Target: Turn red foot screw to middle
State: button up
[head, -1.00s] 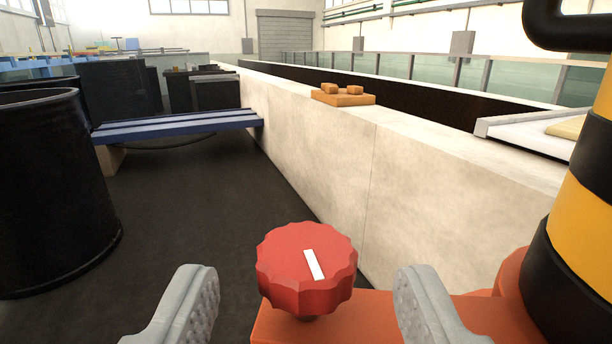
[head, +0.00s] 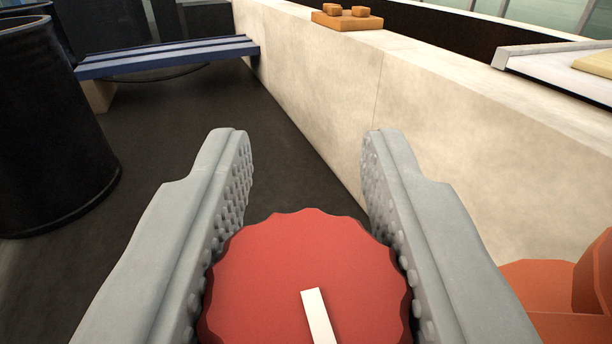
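The red foot screw (head: 270,275) is a scalloped round knob with a white pointer mark on top. It fills the lower middle of the view, its near part cut off by the bottom edge. The mark runs nearly straight away from me, its far end tipped a little to the left. My gripper (head: 306,140) has its two grey, studded fingers on either side of the knob. The pads meet the knob's left and right rims, and the fingertips reach past its far edge. The knob's underside is hidden.
A pale wall (head: 330,95) runs along the right, with an orange block (head: 347,22) and a white-edged tray (head: 550,70) on it. An orange part (head: 550,290) is close at lower right. A black barrel (head: 50,130) and blue bench (head: 165,58) stand left on dark floor.

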jog(key=shift+c, duration=1.2)
jog(key=shift+y, duration=0.3)
jog(key=shift+n, duration=0.3)
jog(key=shift+a+n+y, duration=0.15)
jog(key=shift+n+y, duration=0.35)
jog(key=shift+y, duration=0.5)
jog(key=o, duration=1)
jog(key=shift+c, duration=0.2)
jog(key=shift+s, duration=0.15)
